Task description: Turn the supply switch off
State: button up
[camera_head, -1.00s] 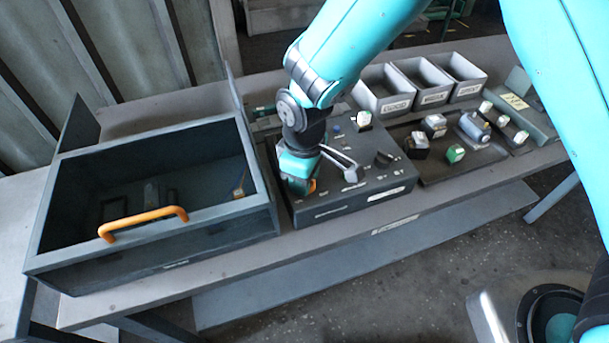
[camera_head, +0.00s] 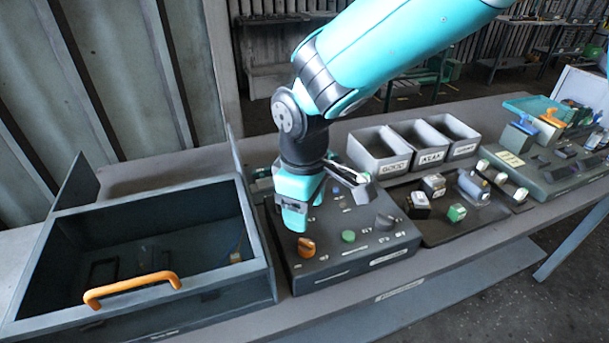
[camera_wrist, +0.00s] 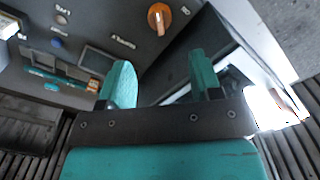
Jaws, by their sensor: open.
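The supply switch is an orange rotary knob (camera_head: 306,246) at the front left of the dark control box (camera_head: 345,262). It also shows in the wrist view (camera_wrist: 159,18), near lettering that seems to read SUPPLY and a small mark too blurred to read. Its ridge runs roughly up and down in that view. I cannot tell which setting it points to. My gripper (camera_head: 294,214) is above and behind the knob, apart from it. In the wrist view its two green fingers (camera_wrist: 163,80) are spread with nothing between them.
A green button (camera_head: 348,236) and a grey knob (camera_head: 384,221) sit right of the switch. An open drawer-like box with an orange handle (camera_head: 132,288) stands close on the left. Three grey bins (camera_head: 380,165) and a parts tray (camera_head: 440,228) are to the right.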

notch_tip(320, 180, up, 8)
jog(key=shift+b, duration=0.35)
jog(key=shift+d, duration=0.1)
jog(key=s+d+r+m+y, duration=0.1)
jog(key=s+d+m+y, duration=0.1)
jog(key=s+d, duration=0.4)
jog(key=s+d+r+m+y, duration=0.2)
jog(key=s+d, duration=0.4)
jog(key=s, duration=0.4)
jog(key=shift+s+m, duration=0.25)
jog(key=shift+m, duration=0.35)
